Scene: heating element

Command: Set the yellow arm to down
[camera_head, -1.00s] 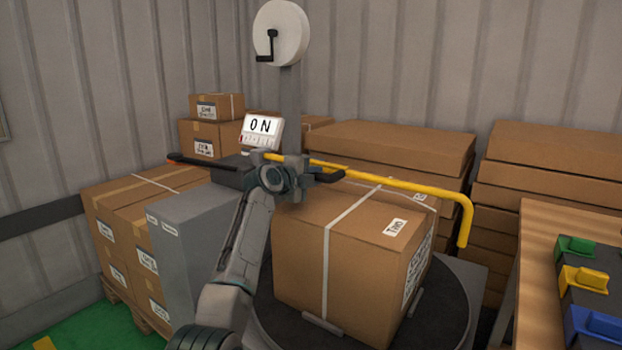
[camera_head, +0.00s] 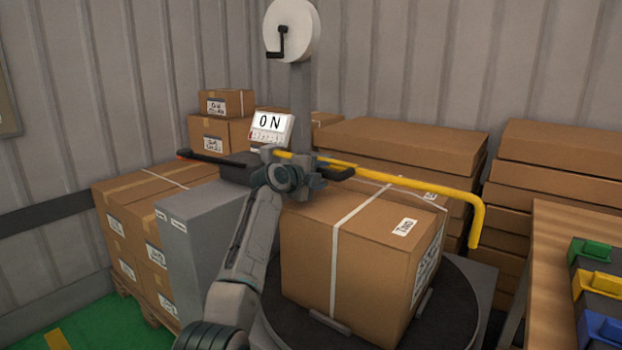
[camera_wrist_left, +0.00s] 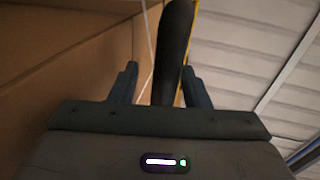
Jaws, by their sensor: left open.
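The yellow arm (camera_head: 400,182) is a long bar running right from the machine's post, roughly level above a strapped carton, with its end bent downward. My left gripper (camera_head: 322,174) is at the bar's post end, in front of the post. In the left wrist view its two fingers (camera_wrist_left: 160,85) are apart, with a dark rounded bar (camera_wrist_left: 173,50) between them. I cannot tell whether they touch it. A thin strip of the yellow arm (camera_wrist_left: 194,12) shows behind the dark bar. My right gripper is not in view.
The strapped carton (camera_head: 305,255) stands on a dark round turntable (camera_head: 460,310). A sign (camera_head: 270,128) reads ON beside the post. A grey cabinet (camera_head: 195,260) and stacked cartons (camera_head: 120,200) are at left. A wooden table (camera_head: 550,270) with coloured bins is at right.

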